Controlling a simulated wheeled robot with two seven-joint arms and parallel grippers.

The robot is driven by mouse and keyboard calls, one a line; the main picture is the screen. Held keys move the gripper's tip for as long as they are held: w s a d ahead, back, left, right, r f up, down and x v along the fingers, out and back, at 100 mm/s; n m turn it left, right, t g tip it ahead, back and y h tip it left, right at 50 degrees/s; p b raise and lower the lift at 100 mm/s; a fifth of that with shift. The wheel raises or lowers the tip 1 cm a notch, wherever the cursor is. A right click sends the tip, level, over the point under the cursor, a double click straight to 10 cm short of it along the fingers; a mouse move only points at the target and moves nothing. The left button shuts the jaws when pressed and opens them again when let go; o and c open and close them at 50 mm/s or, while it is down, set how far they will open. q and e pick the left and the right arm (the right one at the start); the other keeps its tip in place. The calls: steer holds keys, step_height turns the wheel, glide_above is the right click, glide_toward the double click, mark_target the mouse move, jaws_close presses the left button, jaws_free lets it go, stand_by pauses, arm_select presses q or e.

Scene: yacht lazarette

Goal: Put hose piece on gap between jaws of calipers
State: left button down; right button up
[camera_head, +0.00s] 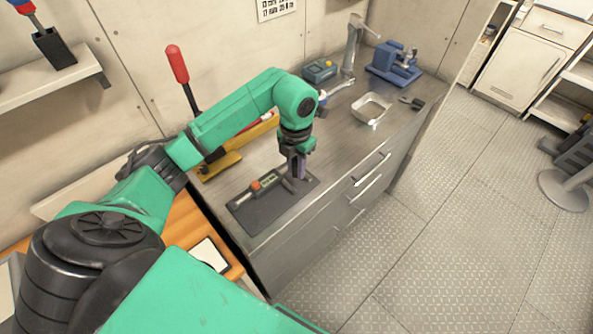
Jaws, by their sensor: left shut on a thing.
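The calipers (266,182) lie on a dark mat (250,213) at the near end of the grey counter. They have a small display and an orange-red part, and their dark jaws are toward the right. My left gripper (297,168) points down over the right part of the mat, close to the jaw end. It is shut on a small purplish-grey piece (301,170), which seems to be the hose piece. Most of it is hidden by the fingers, and I cannot tell whether it touches the calipers. My right gripper is not in view.
A red-handled lever (177,65) on a yellow base stands behind my left arm. The counter between mat and tray is clear.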

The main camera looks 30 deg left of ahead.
arm_select(q)
steer(key=shift+s+f, duration=0.15)
steer(key=shift+f, duration=0.65)
steer(key=shift+s+f, duration=0.1)
steer(key=shift+f, duration=0.45)
steer(key=c, duration=0.7)
jaws_free()
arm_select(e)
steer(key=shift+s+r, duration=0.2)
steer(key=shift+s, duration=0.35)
